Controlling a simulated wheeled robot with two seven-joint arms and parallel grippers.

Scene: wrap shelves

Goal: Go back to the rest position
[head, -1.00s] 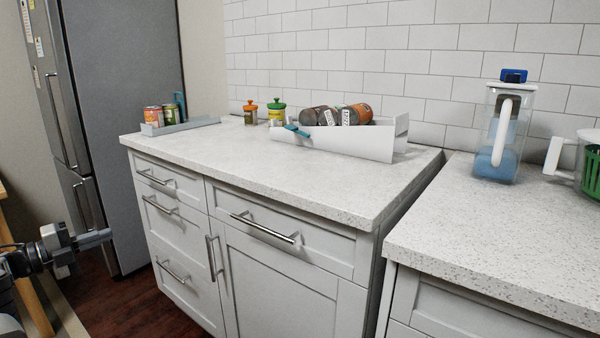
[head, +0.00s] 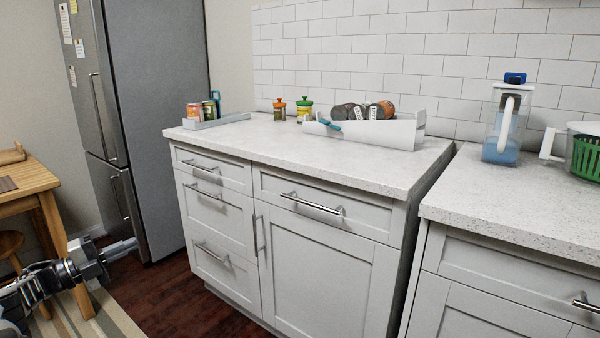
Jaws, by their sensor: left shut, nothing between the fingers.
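My left gripper (head: 122,247) is at the lower left of the head view, in front of the fridge and left of the drawer cabinet. Its fingers point right and are shut with nothing between them. It is clear of the counter and touches nothing that I can see. My right gripper is not in view.
The white counter (head: 280,150) bears a grey tray (head: 221,121) with cans, two small jars and a white bin (head: 380,133) with cans. A pitcher (head: 505,125) stands on the right counter. A wooden table (head: 30,185) is at left. Dark floor (head: 185,295) is free.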

